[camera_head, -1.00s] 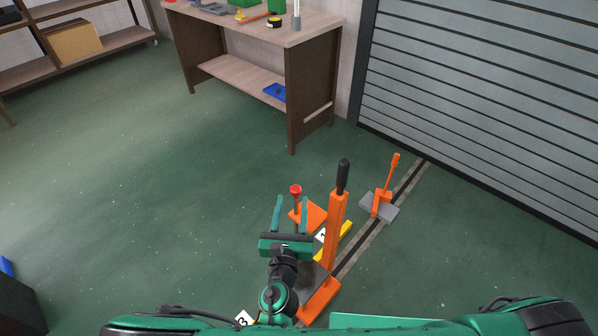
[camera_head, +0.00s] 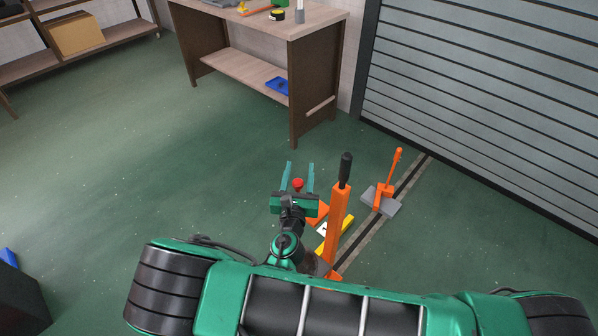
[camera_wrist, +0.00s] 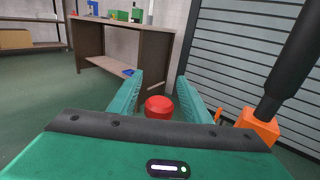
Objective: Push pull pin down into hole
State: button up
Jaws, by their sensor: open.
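The pull pin's red cap (camera_head: 298,184) shows between the two fingers of my gripper (camera_head: 300,166) in the head view. The wrist view also shows the red cap (camera_wrist: 159,107), lying between the open green fingers (camera_wrist: 160,86). The fingers stand apart from it on both sides. The pin's shaft and the hole are hidden behind my gripper. The orange base piece (camera_head: 318,213) shows partly beyond my gripper.
An orange post with a black handle (camera_head: 339,215) stands close to the right of my gripper. A yellow bar (camera_head: 345,227) lies beside it. A second orange-handled piece on a grey plate (camera_head: 381,199) stands farther right.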

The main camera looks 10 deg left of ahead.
grip_shut()
jog(key=shift+f, duration=2.9)
jog(key=shift+s+f, duration=0.1)
grip_release()
jog(key=s, duration=1)
jog(key=shift+s, duration=0.3)
